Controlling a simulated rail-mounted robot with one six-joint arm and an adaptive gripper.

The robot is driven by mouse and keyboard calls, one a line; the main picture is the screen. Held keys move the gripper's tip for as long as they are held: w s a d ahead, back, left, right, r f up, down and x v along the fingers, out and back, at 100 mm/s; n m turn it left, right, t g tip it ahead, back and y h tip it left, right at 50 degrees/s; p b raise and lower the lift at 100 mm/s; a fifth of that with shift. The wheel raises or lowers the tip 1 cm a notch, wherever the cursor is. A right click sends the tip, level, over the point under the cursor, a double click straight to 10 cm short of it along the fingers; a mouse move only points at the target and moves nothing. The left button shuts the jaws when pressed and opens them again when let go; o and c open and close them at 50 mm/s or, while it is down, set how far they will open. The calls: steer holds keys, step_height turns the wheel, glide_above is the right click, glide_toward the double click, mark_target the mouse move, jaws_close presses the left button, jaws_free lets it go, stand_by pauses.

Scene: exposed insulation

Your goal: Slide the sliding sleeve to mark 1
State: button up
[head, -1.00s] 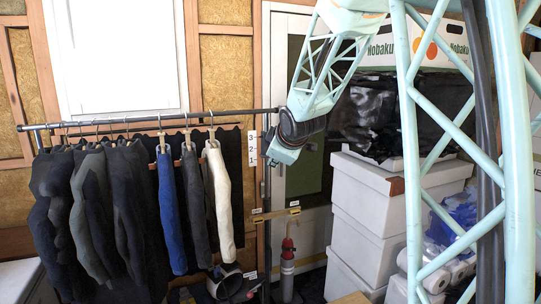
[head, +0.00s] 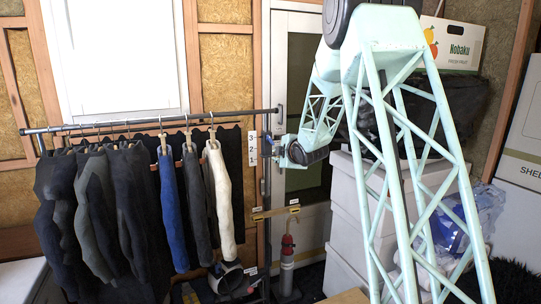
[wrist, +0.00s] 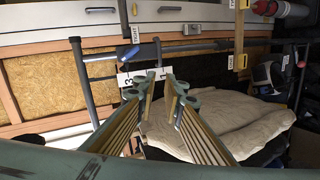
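The mark card (head: 252,148), white with 3, 2 and 1 from top to bottom, is beside the rack's dark upright post (head: 267,190). In the wrist view the post (wrist: 230,44) runs sideways and the card (wrist: 127,79) lies just beyond my fingertips, partly covered. A thicker dark section with a small blue piece (wrist: 158,50) on the post may be the sliding sleeve; I cannot tell for sure. My gripper (wrist: 161,84) has a gap between its fingertips and holds nothing visible. In the head view my gripper (head: 277,148) is just right of the post, at card height.
Several dark garments (head: 95,205), a blue one (head: 171,210) and a cream one (head: 218,200) hang left of the post. White boxes (head: 345,215) stand to the right.

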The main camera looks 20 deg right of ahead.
mark_target(270, 156)
steer(key=w+d+f+n+t+y+p, duration=0.1)
steer(key=w+d+f+n+t+p, duration=0.1)
steer(key=w+d+f, duration=0.3)
steer(key=shift+w+n+p, duration=0.6)
steer(key=shift+w, duration=0.1)
steer(key=shift+d, duration=0.1)
steer(key=shift+w, duration=0.1)
steer(key=shift+p+x, duration=1.1)
steer(key=shift+x, duration=5.65)
steer(key=shift+c, duration=0.2)
jaws_close()
steer(key=shift+f, duration=0.1)
